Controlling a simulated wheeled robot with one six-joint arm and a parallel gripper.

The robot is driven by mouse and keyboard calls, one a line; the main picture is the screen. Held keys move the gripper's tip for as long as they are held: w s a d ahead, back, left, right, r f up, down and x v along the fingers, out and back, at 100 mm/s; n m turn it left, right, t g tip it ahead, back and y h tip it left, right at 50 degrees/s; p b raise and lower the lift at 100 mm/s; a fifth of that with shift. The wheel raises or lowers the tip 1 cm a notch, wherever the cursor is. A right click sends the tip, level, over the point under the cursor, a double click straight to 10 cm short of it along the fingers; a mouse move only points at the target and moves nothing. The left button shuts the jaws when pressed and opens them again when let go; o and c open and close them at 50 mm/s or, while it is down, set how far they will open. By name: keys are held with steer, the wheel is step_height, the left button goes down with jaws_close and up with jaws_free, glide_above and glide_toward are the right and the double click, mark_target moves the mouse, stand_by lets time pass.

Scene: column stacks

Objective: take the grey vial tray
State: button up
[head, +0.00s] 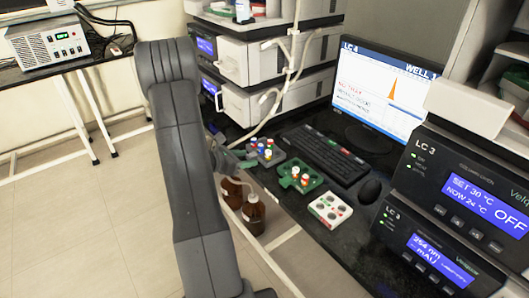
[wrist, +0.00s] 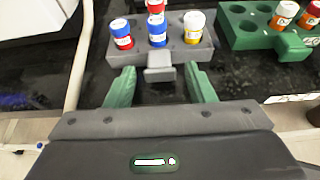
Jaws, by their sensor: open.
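The grey vial tray (wrist: 178,51) lies on the black bench top in the wrist view, with several vials with blue, red and yellow markings standing in it. A grey tab on its near side points toward my gripper. My gripper (wrist: 160,84) is open, its two green fingers on either side of the tab, with nothing seen clamped between them. I cannot tell whether the fingers touch the tray. In the head view the grey tray (head: 264,153) is near the bench's front edge, with my arm to its left and partly in front of the gripper.
A keyboard (head: 326,152) lies behind. Brown bottles (head: 254,214) stand below the bench edge. A pale tube (wrist: 80,55) runs left of the gripper.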

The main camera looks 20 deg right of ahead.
steer(key=shift+w+d+f, duration=0.15)
steer(key=shift+d+f, duration=0.05)
steer(key=shift+d, duration=0.2)
steer(key=c, duration=0.9)
steer(key=shift+r, duration=0.15)
